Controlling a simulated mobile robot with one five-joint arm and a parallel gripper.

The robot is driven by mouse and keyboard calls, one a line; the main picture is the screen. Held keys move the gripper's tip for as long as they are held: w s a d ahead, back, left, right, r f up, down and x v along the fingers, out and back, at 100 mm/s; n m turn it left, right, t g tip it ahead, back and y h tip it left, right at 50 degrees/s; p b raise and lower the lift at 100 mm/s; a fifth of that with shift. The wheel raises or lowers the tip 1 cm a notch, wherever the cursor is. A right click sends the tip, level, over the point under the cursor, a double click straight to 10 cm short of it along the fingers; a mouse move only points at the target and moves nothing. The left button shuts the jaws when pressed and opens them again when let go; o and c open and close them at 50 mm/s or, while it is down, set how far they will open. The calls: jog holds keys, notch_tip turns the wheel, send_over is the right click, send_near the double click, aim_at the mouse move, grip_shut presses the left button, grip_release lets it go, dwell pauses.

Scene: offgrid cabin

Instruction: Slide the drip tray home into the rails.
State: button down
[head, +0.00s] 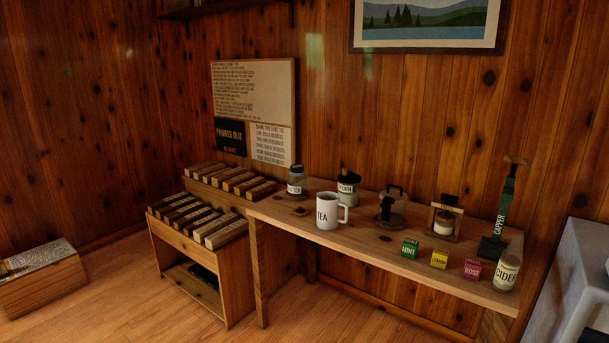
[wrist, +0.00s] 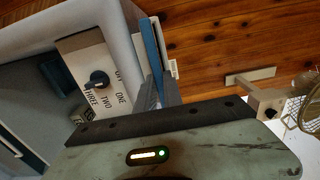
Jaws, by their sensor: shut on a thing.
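My gripper (wrist: 158,82) is in the wrist view, its two dark fingers close together. They are shut on a thin, blue-edged piece (wrist: 154,45) that extends away from the fingertips and appears to be the drip tray, seen nearly edge-on. It lies beside the pale side of a white appliance (wrist: 75,20). The rails cannot be made out. Neither my gripper nor the tray shows in the head view.
A knob panel (wrist: 87,57) marked OFF, ONE, TWO, THREE is left of my gripper. A wire-caged object (wrist: 307,112) is at right.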

jog(key=shift+s+a, duration=0.25)
jog(key=shift+s, duration=0.1)
dwell(0.3)
jog(key=c, duration=1.4)
grip_release()
